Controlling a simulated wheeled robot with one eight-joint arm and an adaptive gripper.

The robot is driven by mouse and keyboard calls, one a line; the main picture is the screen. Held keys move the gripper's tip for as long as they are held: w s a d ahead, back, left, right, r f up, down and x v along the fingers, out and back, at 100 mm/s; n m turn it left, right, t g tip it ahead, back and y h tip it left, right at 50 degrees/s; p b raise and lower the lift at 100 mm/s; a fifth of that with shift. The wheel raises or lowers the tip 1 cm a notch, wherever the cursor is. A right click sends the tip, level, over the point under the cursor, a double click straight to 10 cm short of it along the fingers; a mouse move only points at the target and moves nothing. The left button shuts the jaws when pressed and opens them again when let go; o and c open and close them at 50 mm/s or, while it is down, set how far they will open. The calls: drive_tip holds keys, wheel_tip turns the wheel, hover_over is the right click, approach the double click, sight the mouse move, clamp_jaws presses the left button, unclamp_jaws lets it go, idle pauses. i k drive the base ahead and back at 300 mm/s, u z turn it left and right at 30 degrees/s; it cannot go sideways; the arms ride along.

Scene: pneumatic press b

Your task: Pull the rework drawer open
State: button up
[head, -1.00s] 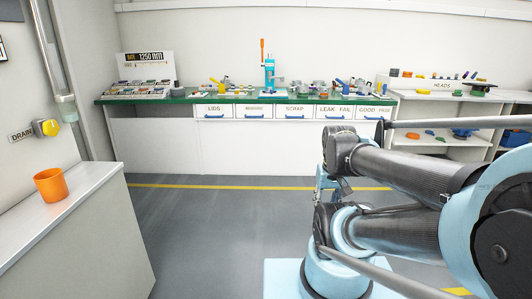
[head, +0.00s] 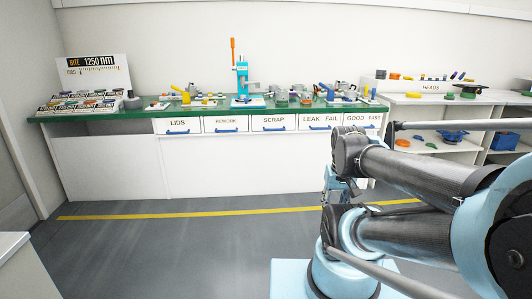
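The rework drawer (head: 225,124) is the second from the left in a row of white drawers under the green bench top. It has a blue handle (head: 226,131) and looks closed, flush with the drawers beside it. My arm is folded at the right of the head view, well short of the bench. My gripper (head: 335,185) seems to be partly hidden among the dark arm links; its fingers cannot be made out. It is apart from the drawer.
The LIDS drawer (head: 178,125) and SCRAP drawer (head: 273,123) flank it. A blue press with an orange lever (head: 241,75) stands on the green bench top (head: 140,113). Grey floor (head: 190,245) with a yellow line lies clear before the bench. A grey cabinet (head: 18,262) stands at lower left.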

sight(229, 123)
drive_tip(key=z, duration=0.1)
drive_tip(key=i, duration=0.85)
drive_tip(key=z, duration=0.1)
